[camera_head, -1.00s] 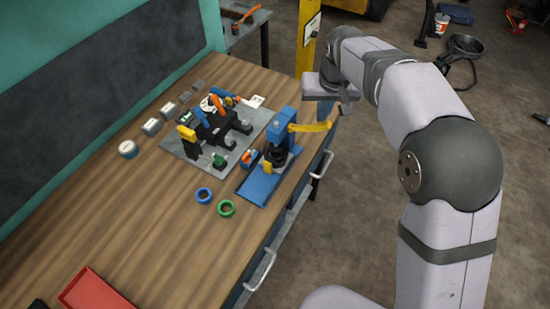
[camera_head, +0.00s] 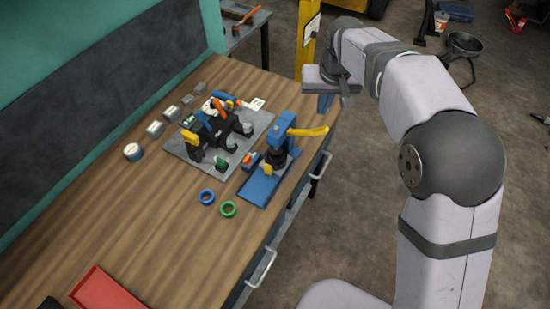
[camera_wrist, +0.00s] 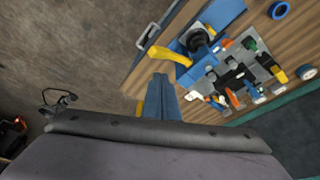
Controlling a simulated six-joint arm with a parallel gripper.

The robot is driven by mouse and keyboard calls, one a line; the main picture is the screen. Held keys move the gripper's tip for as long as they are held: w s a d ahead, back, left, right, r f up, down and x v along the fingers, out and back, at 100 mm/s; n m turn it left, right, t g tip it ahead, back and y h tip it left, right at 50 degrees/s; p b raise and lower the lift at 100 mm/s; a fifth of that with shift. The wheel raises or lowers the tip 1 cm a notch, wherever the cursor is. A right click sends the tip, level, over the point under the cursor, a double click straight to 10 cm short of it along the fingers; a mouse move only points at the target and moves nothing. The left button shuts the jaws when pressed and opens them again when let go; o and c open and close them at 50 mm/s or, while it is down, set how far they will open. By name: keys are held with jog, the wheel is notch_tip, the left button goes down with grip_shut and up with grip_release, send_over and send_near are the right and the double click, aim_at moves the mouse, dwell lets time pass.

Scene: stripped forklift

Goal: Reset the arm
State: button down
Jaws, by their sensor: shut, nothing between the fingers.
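My gripper (camera_head: 326,104) is at the upper middle of the head view, beyond the far right corner of the wooden workbench (camera_head: 110,220). Its blue fingers point down and are together, with nothing seen between them. In the wrist view, the closed fingers of my gripper (camera_wrist: 163,80) stand at the middle, in front of the floor and bench edge. My arm reaches up the right side of the head view, bent at the elbow.
A blue press with a yellow lever (camera_head: 308,131) stands near the bench edge. Beside it is a grey plate (camera_head: 182,153) with a black fixture and coloured parts. Blue (camera_head: 207,197) and green (camera_head: 228,209) rings and a red tray (camera_head: 105,290) lie nearer. A yellow post (camera_head: 307,40) stands behind.

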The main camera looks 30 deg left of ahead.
dwell(0.4)
jog(key=s+d+f+m+b, duration=0.1)
jog(key=d+f, duration=0.1)
jog(key=d, duration=0.4)
jog(key=s+d+f+m+b, duration=0.1)
jog(key=d+f, duration=0.1)
jog(key=d, duration=0.4)
jog(key=s+d+f+m+g+b, duration=0.1)
jog(key=s+d+f, duration=0.4)
jog(key=s+d, duration=0.5)
jog(key=s+d+f+m+g+h+b, duration=0.1)
jog(key=s+d+f, duration=0.4)
jog(key=s+d, duration=0.5)
jog(key=shift+s+d+f+m+g+h+b, duration=0.15)
jog(key=shift+s+d+m+g+h+b, duration=0.15)
jog(key=shift+d+m+g+b, duration=0.5)
jog(key=shift+a+t+p, duration=0.25)
jog(key=shift+t+p, duration=0.05)
